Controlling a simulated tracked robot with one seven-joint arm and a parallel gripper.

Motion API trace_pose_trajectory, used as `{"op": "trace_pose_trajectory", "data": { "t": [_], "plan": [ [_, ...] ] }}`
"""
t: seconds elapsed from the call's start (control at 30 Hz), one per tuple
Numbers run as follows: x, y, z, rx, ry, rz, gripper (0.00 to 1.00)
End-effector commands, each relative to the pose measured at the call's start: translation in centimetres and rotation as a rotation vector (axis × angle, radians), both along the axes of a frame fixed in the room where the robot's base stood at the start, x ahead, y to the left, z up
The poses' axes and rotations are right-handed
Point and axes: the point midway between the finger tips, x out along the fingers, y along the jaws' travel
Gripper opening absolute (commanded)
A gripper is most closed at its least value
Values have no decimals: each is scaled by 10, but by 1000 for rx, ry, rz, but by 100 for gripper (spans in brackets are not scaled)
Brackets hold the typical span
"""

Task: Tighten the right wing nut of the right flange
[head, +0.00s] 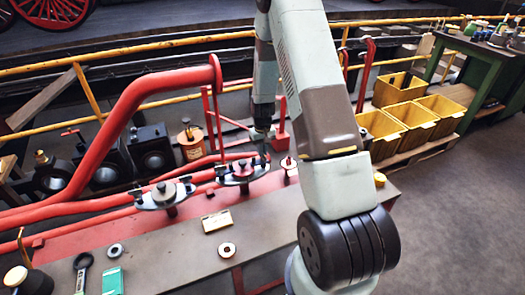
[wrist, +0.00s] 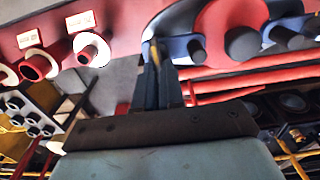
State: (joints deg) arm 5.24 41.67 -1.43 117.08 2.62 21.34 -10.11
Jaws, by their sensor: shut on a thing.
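The right flange (head: 243,173) is a grey oval piece with side ears and a dark central stud, on the red pipework along the bench. In the wrist view it shows as a red disc (wrist: 213,22) with bluish ears. My gripper (head: 263,152) points down at the flange's right end. In the wrist view its dark fingers (wrist: 156,58) are close together around a small brass-coloured piece (wrist: 154,54) at one ear, which appears to be the right wing nut. The fingers hide most of it. The left flange (head: 166,194) stands to the left.
A thick red pipe (head: 140,92) rises behind the flanges. A label plate (head: 216,221), a ring (head: 227,249), a wrench (head: 82,268) and a green box (head: 113,281) lie on the bench. Yellow bins (head: 399,88) stand on a pallet at right.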

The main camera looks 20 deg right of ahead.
Motion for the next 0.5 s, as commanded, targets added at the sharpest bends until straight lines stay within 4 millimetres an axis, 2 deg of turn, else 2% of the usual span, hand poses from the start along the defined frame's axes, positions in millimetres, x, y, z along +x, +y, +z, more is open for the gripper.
{"op": "trace_pose_trajectory", "data": {
  "t": [0.27, 0.3, 0.5],
  "plan": [
    [3, 0, 2, -1, -8, -1, 0],
    [3, 0, 2, -1, -8, -1, 9],
    [2, 0, 1, -1, -5, -1, 28]
  ]
}}
